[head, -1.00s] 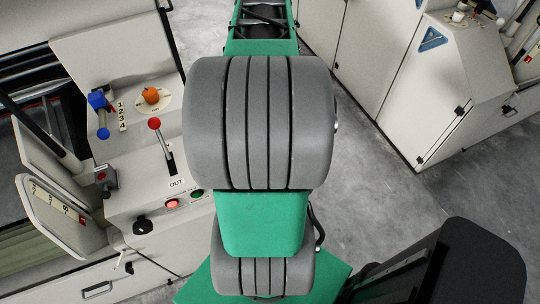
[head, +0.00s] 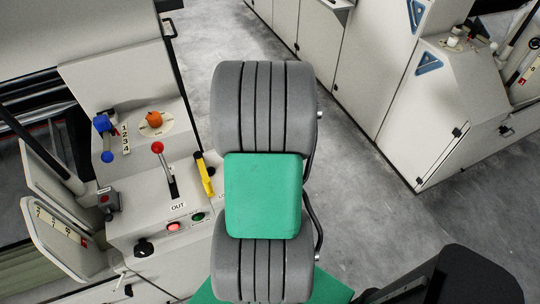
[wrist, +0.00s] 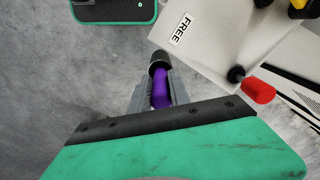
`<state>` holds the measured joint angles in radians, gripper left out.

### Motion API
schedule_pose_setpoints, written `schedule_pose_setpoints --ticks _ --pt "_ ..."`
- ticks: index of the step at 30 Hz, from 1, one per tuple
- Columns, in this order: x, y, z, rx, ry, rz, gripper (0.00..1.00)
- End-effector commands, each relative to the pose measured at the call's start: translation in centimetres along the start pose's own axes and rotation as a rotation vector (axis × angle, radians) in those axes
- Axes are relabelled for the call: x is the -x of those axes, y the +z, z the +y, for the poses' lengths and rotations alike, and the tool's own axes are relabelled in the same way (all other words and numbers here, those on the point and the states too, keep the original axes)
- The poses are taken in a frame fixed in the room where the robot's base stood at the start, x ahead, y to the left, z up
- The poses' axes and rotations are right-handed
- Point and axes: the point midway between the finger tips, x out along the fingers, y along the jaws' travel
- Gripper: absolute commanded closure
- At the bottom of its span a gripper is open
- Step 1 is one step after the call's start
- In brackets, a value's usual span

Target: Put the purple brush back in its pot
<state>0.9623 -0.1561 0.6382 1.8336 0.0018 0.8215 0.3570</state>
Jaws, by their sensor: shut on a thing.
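In the wrist view my gripper (wrist: 159,90) is shut on the purple brush (wrist: 160,88). The purple part lies between the two grey fingers. A dark, roundish end with a grey edge shows just beyond the fingertips, over the grey floor and beside a pale panel. I cannot tell whether this end is part of the brush or something behind it. I cannot make out the pot in either view. In the head view my own arm fills the middle and hides the gripper and the brush.
The pale panel marked FREE (wrist: 185,35) is close to the right of the brush, with a red-knobbed lever (wrist: 258,91) on it. In the head view a control console (head: 150,225) with levers stands left. White cabinets (head: 405,100) stand right. Grey floor lies open between them.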

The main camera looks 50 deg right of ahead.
Motion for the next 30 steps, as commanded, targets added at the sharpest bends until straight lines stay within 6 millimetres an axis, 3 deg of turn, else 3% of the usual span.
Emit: schedule_pose_setpoints --ticks 6,7,14,24,30 --pt "-0.3 0.0 0.0 0.000 0.000 0.000 1.00" --pt "-0.2 0.0 0.0 0.000 0.000 0.000 0.75" --pt "-0.1 0.0 0.0 0.000 0.000 0.000 0.57" --pt "0.5 -0.1 0.0 0.000 -0.001 0.002 0.55" --pt "4.5 -0.2 -0.1 0.000 -0.003 0.007 0.55"
